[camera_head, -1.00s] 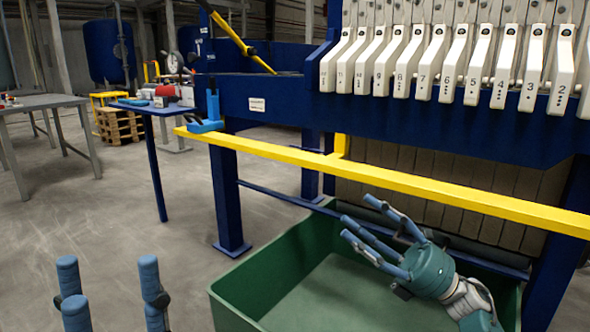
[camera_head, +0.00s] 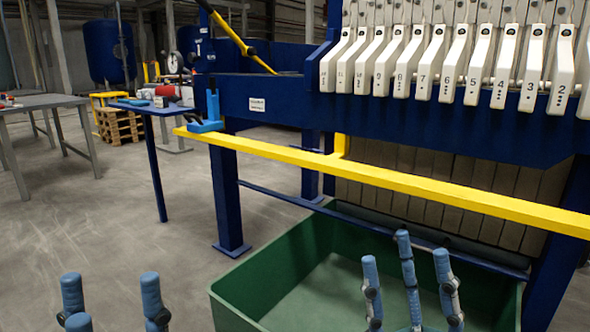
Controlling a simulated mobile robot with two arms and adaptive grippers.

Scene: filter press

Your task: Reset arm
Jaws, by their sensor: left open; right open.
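My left gripper (camera_head: 112,300) shows at the bottom left with its blue fingers pointing up, spread apart and empty. My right gripper (camera_head: 408,285) shows at the bottom, right of the middle, in front of the green bin. Its blue fingers also point up, are spread apart and hold nothing. The palms and wrists of both grippers are cut off by the lower edge of the view.
A green bin (camera_head: 262,277) stands under the blue filter press frame (camera_head: 270,95) with its numbered white plate handles (camera_head: 432,62). A yellow rail (camera_head: 400,182) crosses in front. A small blue table (camera_head: 150,108) stands left.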

